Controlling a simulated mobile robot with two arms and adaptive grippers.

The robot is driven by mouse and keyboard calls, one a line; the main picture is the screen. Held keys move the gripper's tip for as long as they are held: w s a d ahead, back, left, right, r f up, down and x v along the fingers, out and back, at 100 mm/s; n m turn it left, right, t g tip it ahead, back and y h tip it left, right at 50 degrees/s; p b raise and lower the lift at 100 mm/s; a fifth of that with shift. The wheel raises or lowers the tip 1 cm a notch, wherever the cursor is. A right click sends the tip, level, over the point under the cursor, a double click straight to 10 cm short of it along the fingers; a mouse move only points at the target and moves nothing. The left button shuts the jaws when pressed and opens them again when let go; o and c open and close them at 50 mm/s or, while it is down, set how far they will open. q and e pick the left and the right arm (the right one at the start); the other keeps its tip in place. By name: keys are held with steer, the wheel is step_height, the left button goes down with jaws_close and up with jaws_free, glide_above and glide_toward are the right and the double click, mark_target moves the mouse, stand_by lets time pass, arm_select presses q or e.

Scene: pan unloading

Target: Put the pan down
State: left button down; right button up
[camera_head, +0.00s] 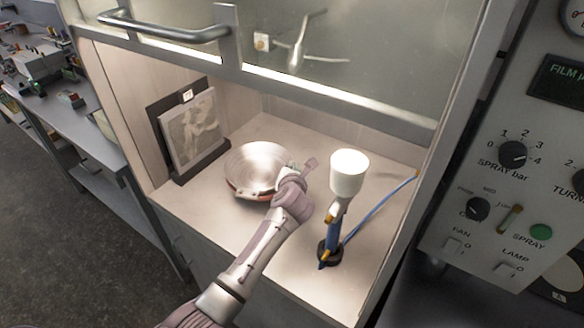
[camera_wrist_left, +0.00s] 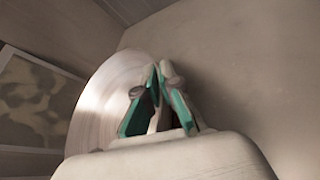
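The pan (camera_head: 255,166) is a round, shiny metal disc with a coppery lower rim, inside the lit cabinet, left of its middle. I cannot tell whether it touches the cabinet floor. My left gripper (camera_head: 294,180) is at the pan's right side, its fingers drawn together where the handle would be. In the left wrist view the two teal-padded fingers (camera_wrist_left: 160,100) nearly meet at their tips, and the pan (camera_wrist_left: 108,98) fills the space behind and left of them. The fingers appear shut on the pan; they hide the grip itself. My right gripper is not in view.
A framed picture (camera_head: 195,130) leans on the left wall. The raised glass sash (camera_head: 350,60) hangs above. Cabinet floor (camera_head: 205,205) is clear in front of the pan.

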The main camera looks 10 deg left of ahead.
arm_select(q)
steer(key=shift+f, duration=0.1)
steer(key=c, duration=1.8)
jaws_free()
steer(key=shift+f, duration=0.1)
steer(key=o, duration=0.5)
steer(key=shift+r, duration=0.25)
steer(key=b+v, duration=0.1)
steer(key=v, duration=1.1)
steer(key=shift+f, duration=0.1)
